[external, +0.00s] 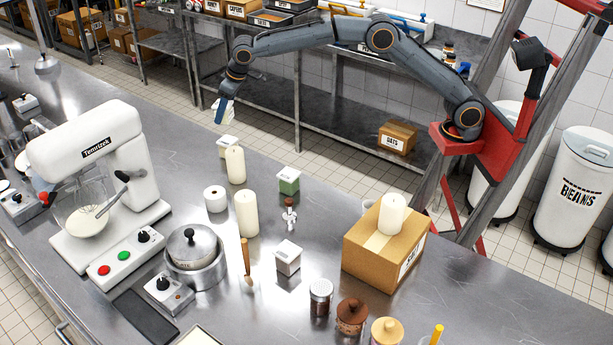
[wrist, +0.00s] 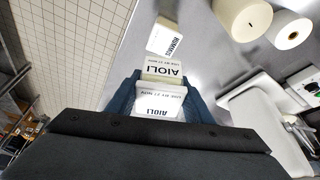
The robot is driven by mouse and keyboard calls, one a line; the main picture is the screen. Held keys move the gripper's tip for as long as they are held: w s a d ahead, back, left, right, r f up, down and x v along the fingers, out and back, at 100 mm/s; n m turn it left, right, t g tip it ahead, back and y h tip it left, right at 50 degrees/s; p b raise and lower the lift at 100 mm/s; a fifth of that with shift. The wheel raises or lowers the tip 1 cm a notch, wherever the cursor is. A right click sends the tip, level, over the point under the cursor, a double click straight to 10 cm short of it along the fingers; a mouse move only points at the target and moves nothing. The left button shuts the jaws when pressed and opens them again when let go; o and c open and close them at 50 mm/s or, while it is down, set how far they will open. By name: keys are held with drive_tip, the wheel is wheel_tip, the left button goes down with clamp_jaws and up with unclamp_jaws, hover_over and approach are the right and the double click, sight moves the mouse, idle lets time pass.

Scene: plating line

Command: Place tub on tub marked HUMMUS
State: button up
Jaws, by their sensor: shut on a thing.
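My gripper (external: 222,112) is raised over the far left part of the steel counter. In the wrist view its blue fingers (wrist: 160,98) are shut on a tub marked AIOLI (wrist: 158,103), which shows a white face and a cream face, both lettered AIOLI. In the external view the held tub is small and partly hidden by the fingers. The tub marked HUMMUS (wrist: 165,38) stands on the counter, apart from the held tub and ahead of it in the wrist view. A white-topped tub (external: 227,146) below my gripper in the external view appears to be the same one.
Cream candles (external: 236,165) and a white roll (external: 215,199) stand close to the HUMMUS tub. A green tub (external: 289,181) and a white tub (external: 288,257) stand further right. A stand mixer (external: 90,150) is at left, a carton (external: 385,265) at right.

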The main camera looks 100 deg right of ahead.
drive_tip(key=shift+f+p, duration=1)
drive_tip(key=shift+f, duration=2.75)
drive_tip(key=shift+f, duration=0.2)
drive_tip(key=o, duration=1.2)
drive_tip(key=shift+r, duration=0.1)
